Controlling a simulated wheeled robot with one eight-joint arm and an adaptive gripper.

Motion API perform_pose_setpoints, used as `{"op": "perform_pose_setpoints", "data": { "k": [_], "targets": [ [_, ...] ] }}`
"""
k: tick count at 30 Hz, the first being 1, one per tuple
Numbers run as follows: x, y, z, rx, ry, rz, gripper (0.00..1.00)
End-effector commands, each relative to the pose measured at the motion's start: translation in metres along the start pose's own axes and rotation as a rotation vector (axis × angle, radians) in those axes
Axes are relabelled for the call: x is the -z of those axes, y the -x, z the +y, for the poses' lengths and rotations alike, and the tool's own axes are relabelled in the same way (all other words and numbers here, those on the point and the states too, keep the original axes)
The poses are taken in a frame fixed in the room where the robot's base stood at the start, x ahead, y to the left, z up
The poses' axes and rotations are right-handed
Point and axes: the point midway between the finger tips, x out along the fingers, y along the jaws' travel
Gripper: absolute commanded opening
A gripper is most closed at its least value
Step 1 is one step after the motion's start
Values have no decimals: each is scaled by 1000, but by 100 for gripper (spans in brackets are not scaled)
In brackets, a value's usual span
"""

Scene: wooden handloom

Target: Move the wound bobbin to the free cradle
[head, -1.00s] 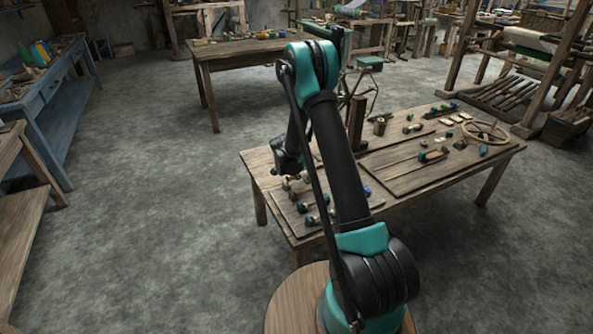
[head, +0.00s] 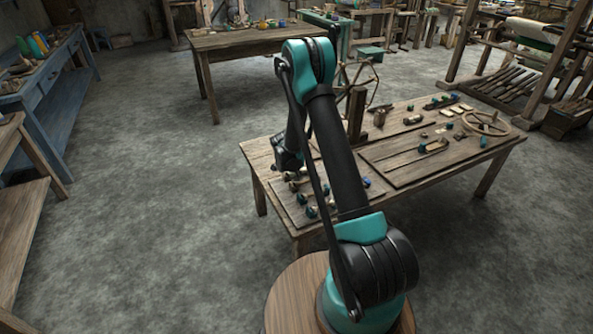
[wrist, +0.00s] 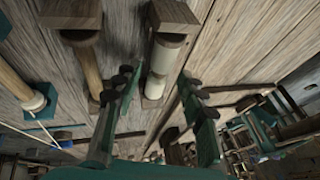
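In the wrist view, a bobbin with a cream, wound-looking middle (wrist: 161,58) lies between dark wooden end blocks. My gripper (wrist: 158,92) is open, with one teal-and-black finger on each side of this bobbin's near end. I cannot tell whether the fingers touch it. To its left is a plain brown wooden rod (wrist: 88,68) below another block. Farther left, a wooden piece with a white thread band (wrist: 36,102) rests by teal blocks. No clearly free cradle can be made out. In the head view my arm hides most of the gripper above the table's left end.
The wooden worktable (head: 408,187) carries small bobbins and tools on boards, a wooden ring (head: 486,122) at the right and an upright post (head: 356,112) behind my arm. A blue bench (head: 45,95) stands far left. The floor left of the table is clear.

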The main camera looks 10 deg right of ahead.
Motion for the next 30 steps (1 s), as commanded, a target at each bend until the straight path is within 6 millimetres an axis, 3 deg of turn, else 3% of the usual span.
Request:
{"op": "perform_pose_setpoints", "data": {
  "k": [11, 24, 30],
  "targets": [
    [0, 10, 0, 0, 1, 0, 41],
    [0, 87, 0, 0, 1, -1, 41],
    [0, 111, 0, 0, 1, -1, 41]
  ]
}}
